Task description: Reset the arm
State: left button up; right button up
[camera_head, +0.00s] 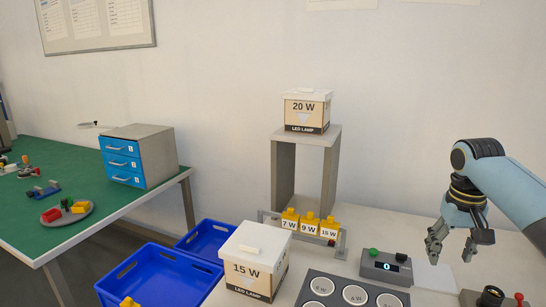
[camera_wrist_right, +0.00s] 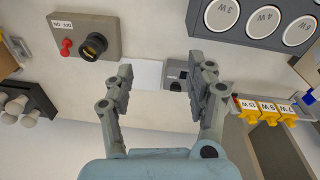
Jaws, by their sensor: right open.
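My right gripper (camera_head: 450,247) hangs above the right part of the white table, with its fingers pointing down. In the right wrist view the right gripper (camera_wrist_right: 160,88) is open, and nothing is between its fingers. A blank white card (camera_head: 434,277) lies on the table below it and also shows in the wrist view (camera_wrist_right: 147,74). A grey meter box (camera_head: 385,268) with a green knob and a lit display reading 0 stands to the left of the gripper, apart from it. My left gripper is in neither view.
A tester box with a black socket (camera_wrist_right: 93,45) and red switch is near the card. A dark tray (camera_head: 320,287) has round labelled wells. White lamp boxes (camera_head: 250,262), a stand (camera_head: 282,180), yellow tagged blocks (camera_head: 309,223), blue crates (camera_head: 150,272) and bulbs (camera_wrist_right: 14,106) are around.

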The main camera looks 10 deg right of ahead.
jog(key=s+a+f+n+t, duration=0.1)
jog(key=s+a+f+n, duration=0.15)
jog(key=s+a, duration=0.35)
jog(key=s+a+f+n+t, duration=0.1)
jog(key=s+a+f, duration=0.25)
jog(key=s, duration=0.45)
jog(key=s+a+r+n+t, duration=0.1)
jog(key=s+a+r, duration=0.25)
jog(key=s, duration=0.35)
jog(key=s+a+r+n, duration=0.1)
jog(key=s+a+r, duration=0.25)
jog(key=s, duration=0.45)
jog(key=d+f+g+b, duration=0.2)
jog(key=f+b, duration=0.8)
jog(key=f, duration=2.3)
pick_arm(q)
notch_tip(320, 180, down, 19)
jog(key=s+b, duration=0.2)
jog(key=b, duration=0.7)
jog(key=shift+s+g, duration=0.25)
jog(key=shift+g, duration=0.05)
pick_arm(e)
jog(key=s+d+f, duration=0.1)
jog(key=s+f, duration=0.9)
jog(key=f, duration=0.4)
jog(key=s+d+f+m, duration=0.1)
jog(key=s+f, duration=0.9)
jog(key=f, duration=0.4)
jog(key=shift+d, duration=0.15)
